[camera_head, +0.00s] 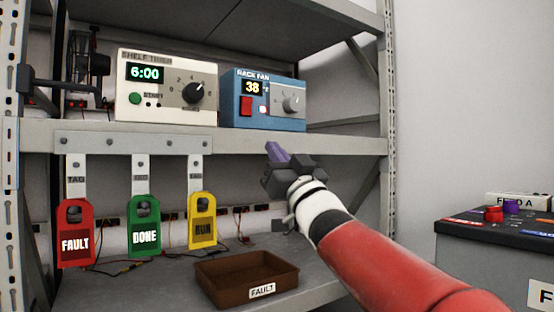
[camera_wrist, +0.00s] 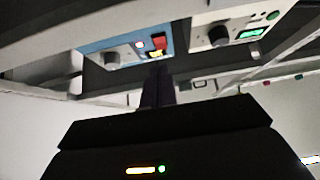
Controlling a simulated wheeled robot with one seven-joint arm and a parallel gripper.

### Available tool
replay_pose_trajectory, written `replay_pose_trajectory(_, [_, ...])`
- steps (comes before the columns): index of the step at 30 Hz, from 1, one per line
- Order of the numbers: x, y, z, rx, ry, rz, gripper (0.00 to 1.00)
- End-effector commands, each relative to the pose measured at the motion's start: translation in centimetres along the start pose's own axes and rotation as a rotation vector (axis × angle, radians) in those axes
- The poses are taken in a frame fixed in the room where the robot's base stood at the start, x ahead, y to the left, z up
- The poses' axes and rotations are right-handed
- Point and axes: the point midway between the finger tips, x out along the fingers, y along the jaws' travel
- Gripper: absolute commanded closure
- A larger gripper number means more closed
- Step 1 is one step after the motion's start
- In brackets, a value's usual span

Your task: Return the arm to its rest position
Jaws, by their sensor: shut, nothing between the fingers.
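My gripper (camera_head: 277,152) is at the front of the rack, just below and in front of the blue rack fan box (camera_head: 264,100). Its purple-grey fingers are together and hold nothing. In the wrist view the shut fingers (camera_wrist: 158,85) point toward the shelf edge, and the blue box (camera_wrist: 120,48) shows beyond them. My red and white arm reaches in from the lower right of the head view. The rack fan display reads 38. A red button and a small lit button sit beside its grey knob.
The cream shelf timer (camera_head: 166,88) reads 6:00. Red FAULT (camera_head: 75,235), green DONE (camera_head: 144,226) and yellow RUN (camera_head: 202,221) tags hang from the shelf edge (camera_head: 340,145). A brown FAULT tray (camera_head: 247,277) is on the lower shelf. A dark-topped unit (camera_head: 500,245) stands at right.

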Motion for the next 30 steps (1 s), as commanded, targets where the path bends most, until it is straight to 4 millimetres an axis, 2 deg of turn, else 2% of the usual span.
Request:
replay_pose_trajectory(16, [-0.3,0.1,0.0,-0.001,-0.004,0.005,1.0])
replay_pose_trajectory(20, [-1.4,1.6,-0.2,-0.018,-0.08,0.088,1.0])
replay_pose_trajectory(23, [-4.4,4.0,0.2,-0.042,-0.235,0.231,1.0])
replay_pose_trajectory(25, [-8.2,5.6,1.1,-0.058,-0.392,0.35,1.0])
replay_pose_trajectory(26, [-10.2,6.2,1.5,-0.063,-0.468,0.399,1.0])
replay_pose_trajectory(27, [-13.1,6.6,2.2,-0.065,-0.572,0.459,1.0])
replay_pose_trajectory(29, [-17.7,6.9,3.2,-0.063,-0.726,0.534,1.0])
replay_pose_trajectory(30, [-20.7,6.7,3.9,-0.058,-0.825,0.572,1.0])
